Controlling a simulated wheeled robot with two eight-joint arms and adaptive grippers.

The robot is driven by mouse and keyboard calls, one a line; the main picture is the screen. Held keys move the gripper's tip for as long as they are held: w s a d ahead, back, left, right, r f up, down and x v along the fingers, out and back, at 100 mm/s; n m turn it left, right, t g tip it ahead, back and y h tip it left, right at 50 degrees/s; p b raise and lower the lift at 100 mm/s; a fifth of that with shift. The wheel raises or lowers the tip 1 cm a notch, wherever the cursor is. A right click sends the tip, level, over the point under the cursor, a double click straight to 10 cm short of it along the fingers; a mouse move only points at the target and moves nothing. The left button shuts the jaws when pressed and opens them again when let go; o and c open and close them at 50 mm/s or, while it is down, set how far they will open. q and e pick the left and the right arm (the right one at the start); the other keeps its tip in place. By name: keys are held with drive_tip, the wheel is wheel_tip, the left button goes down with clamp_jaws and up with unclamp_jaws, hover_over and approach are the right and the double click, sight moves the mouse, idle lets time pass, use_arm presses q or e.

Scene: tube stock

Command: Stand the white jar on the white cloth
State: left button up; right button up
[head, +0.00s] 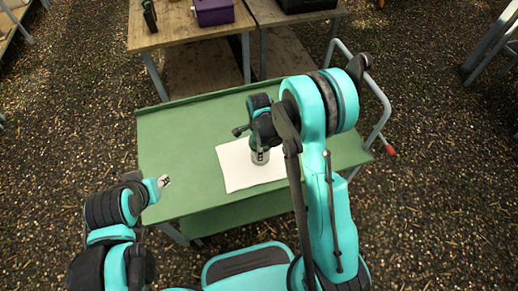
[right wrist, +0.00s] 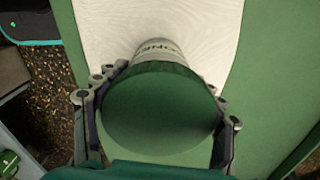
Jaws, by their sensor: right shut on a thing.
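The white jar (head: 260,156) has dark lettering on its side and shows below my right gripper in the head view. In the right wrist view its wide dark green lid (right wrist: 158,108) faces the camera, with the lettered white side (right wrist: 160,48) beyond it. My right gripper (head: 259,143) is shut around the jar, one finger on each side. The white cloth (head: 234,172) lies flat under the jar. The jar looks upright; I cannot tell whether its base touches the cloth.
The cloth lies on a green cart (head: 180,135) with a metal handle (head: 376,92) at its right. The cart top left of the cloth is clear. Wooden tables (head: 180,25) behind hold a purple box (head: 213,12) and a black tray.

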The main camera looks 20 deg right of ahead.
drive_tip(key=shift+f, duration=0.2)
drive_tip(key=shift+c, duration=0.6)
drive_tip(key=shift+s+f+b, duration=0.1)
drive_tip(key=shift+f+b, duration=0.1)
drive_tip(key=shift+b, duration=0.3)
drive_tip(key=c, duration=0.3)
drive_tip(key=shift+f, duration=0.2)
drive_tip(key=o, duration=1.8)
drive_tip(key=shift+r, duration=0.15)
